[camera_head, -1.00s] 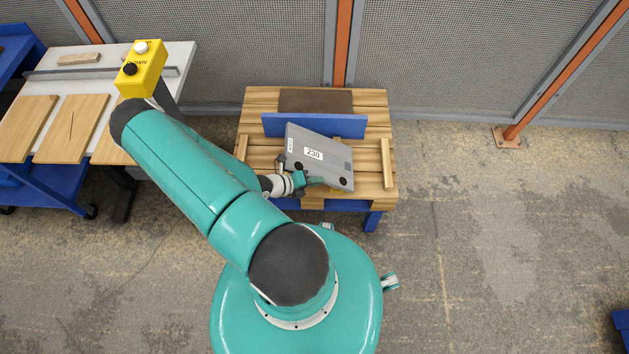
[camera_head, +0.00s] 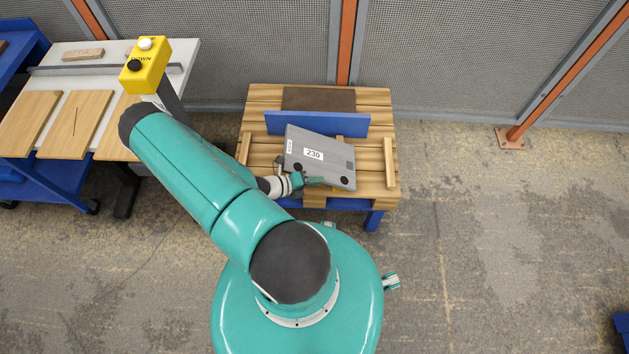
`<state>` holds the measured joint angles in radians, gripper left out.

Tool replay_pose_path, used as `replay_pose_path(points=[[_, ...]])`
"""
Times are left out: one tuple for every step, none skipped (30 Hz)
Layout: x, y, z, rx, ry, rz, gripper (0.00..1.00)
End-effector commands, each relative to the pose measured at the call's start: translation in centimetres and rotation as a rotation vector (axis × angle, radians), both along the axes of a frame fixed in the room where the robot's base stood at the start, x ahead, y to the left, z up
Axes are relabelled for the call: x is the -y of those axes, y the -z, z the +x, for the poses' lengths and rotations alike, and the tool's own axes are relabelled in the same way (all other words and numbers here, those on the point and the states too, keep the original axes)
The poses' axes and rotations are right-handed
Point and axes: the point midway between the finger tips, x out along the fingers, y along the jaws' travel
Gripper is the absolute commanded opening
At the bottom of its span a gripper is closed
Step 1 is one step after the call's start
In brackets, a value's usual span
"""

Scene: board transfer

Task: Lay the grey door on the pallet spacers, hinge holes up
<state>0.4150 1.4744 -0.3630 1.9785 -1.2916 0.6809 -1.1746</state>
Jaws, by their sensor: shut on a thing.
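The grey door (camera_head: 325,167) carries a white label reading 230, and two dark round hinge holes show on its upward face near the front edge. My gripper (camera_head: 310,182) is shut on the door's front left edge. The door lies slightly turned over the wooden pallet (camera_head: 262,113). Wooden spacers show at the left (camera_head: 244,147) and right (camera_head: 390,162) of the pallet. Part of another spacer shows at the door's front edge. I cannot tell whether the door touches the spacers below it.
A blue upright board (camera_head: 317,123) stands across the pallet behind the door, with a brown panel (camera_head: 318,99) behind it. At the left, a white table (camera_head: 115,55) holds wooden boards (camera_head: 75,125). A yellow button box (camera_head: 146,66) stands beside it.

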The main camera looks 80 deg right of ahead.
Motion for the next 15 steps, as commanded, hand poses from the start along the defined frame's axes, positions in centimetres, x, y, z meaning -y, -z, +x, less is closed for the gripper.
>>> replay_pose_path(points=[[0.0,0.0,0.0,-0.005,0.0,-0.004,0.0],[0.0,0.1,0.0,-0.009,0.001,-0.005,0.0],[0.0,0.2,0.1,-0.014,0.0,-0.008,0.0],[0.0,0.3,0.1,-0.019,0.0,-0.009,0.0],[0.0,0.3,0.2,-0.022,0.0,-0.011,0.0],[0.0,0.4,0.3,-0.028,-0.002,-0.012,0.0],[0.0,0.5,0.3,-0.032,-0.002,-0.012,0.0],[0.0,0.6,0.3,-0.038,-0.002,-0.014,0.0],[0.0,0.6,0.3,-0.045,-0.001,-0.016,0.0],[0.0,0.7,0.4,-0.049,0.0,-0.017,0.0],[0.0,0.8,0.4,-0.053,0.0,-0.018,0.0],[0.0,0.9,0.5,-0.059,-0.002,-0.019,0.0],[0.0,0.9,0.5,-0.063,-0.001,-0.02,0.0],[0.0,1.0,0.5,-0.068,-0.001,-0.022,0.0],[-0.1,1.1,0.6,-0.073,0.0,-0.023,0.0]])
